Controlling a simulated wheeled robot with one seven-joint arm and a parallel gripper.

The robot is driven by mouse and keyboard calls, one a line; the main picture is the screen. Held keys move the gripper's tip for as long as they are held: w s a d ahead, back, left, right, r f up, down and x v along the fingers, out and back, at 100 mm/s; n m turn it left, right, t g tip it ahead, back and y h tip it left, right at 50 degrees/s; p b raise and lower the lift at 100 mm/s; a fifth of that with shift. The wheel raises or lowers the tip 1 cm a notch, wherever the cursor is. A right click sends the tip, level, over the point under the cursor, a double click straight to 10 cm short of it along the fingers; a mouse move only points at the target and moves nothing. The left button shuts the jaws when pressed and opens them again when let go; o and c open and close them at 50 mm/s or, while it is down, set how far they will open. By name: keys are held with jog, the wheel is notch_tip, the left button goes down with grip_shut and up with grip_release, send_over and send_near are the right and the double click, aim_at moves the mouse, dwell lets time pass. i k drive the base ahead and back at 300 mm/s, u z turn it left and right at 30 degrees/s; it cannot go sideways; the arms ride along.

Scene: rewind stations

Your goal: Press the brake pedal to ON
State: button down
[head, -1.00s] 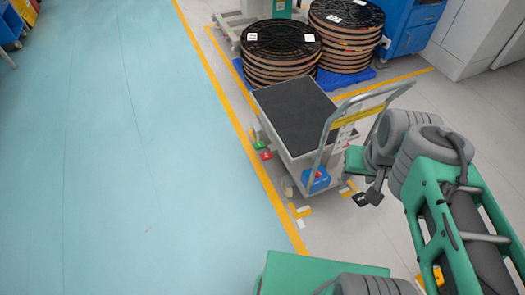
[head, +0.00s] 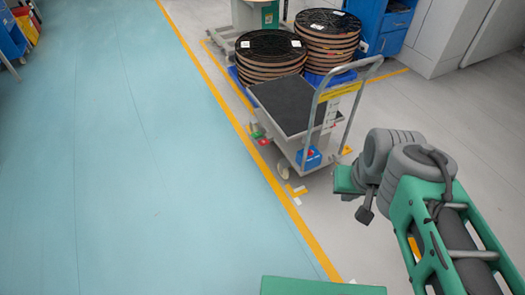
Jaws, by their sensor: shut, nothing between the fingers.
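A grey platform cart (head: 293,105) with a dark top and a tall push handle (head: 306,130) stands in the middle of the head view. A small red pedal-like part (head: 263,142) and a green one (head: 257,133) show low on its left side. A blue box (head: 309,157) sits low at the handle end. I cannot tell which of these is the brake pedal, or its setting. My gripper (head: 365,213) is shut and empty, to the right of and nearer than the cart, apart from it.
Stacks of round reels (head: 270,60) stand behind the cart, with a blue cabinet (head: 390,25) at the back. A yellow floor line (head: 235,120) runs along the cart's left side. The blue-green floor (head: 110,160) to the left is clear.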

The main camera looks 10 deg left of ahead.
aim_at(261, 141)
jog(key=z, duration=0.2)
jog(key=i, duration=1.75)
jog(key=u, duration=1)
jog(key=i, duration=0.4)
jog(key=u, duration=1.9)
jog(key=i, duration=0.25)
jog(key=z, duration=0.05)
